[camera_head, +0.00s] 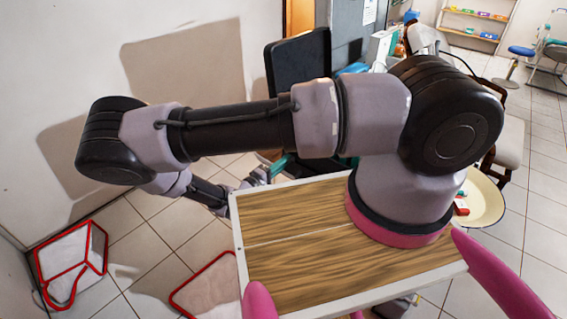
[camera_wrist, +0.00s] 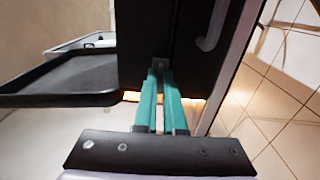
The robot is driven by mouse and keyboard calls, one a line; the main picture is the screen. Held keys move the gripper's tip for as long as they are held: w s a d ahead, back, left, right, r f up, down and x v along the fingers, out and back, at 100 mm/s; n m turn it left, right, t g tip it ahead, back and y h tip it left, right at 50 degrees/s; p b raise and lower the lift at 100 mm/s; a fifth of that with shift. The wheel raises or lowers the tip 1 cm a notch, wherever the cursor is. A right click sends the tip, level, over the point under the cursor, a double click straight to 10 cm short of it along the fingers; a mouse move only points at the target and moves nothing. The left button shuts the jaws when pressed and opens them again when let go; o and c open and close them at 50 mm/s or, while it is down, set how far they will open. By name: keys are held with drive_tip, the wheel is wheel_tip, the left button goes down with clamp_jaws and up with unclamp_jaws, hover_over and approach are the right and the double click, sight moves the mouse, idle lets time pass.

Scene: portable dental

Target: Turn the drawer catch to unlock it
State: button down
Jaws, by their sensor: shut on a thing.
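In the wrist view, my gripper (camera_wrist: 160,72) points at a dark upright panel (camera_wrist: 165,25). Its two teal fingers are close together and shut on a small grey piece, the drawer catch (camera_wrist: 159,62), at the panel's lower edge. Most of the catch is hidden between the fingertips, so its turn angle cannot be told. A grey curved handle (camera_wrist: 214,28) is on the panel to the upper right. In the head view, only a bit of my teal gripper (camera_head: 281,165) shows behind my arm, and the catch is hidden there.
A black tray (camera_wrist: 70,78) juts out left of the fingers in the wrist view. In the head view, a black panel (camera_head: 298,70) stands behind my arm. A red-edged white box (camera_head: 72,255) sits on the tiled floor at left, and a cream round tray (camera_head: 485,203) is at right.

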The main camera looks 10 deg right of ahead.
idle(0.4)
drive_tip(key=c, duration=1)
unclamp_jaws()
drive_tip(key=shift+s+a, duration=0.1)
drive_tip(key=v, duration=1)
drive_tip(key=shift+s+a, duration=0.15)
drive_tip(key=shift+a, duration=0.05)
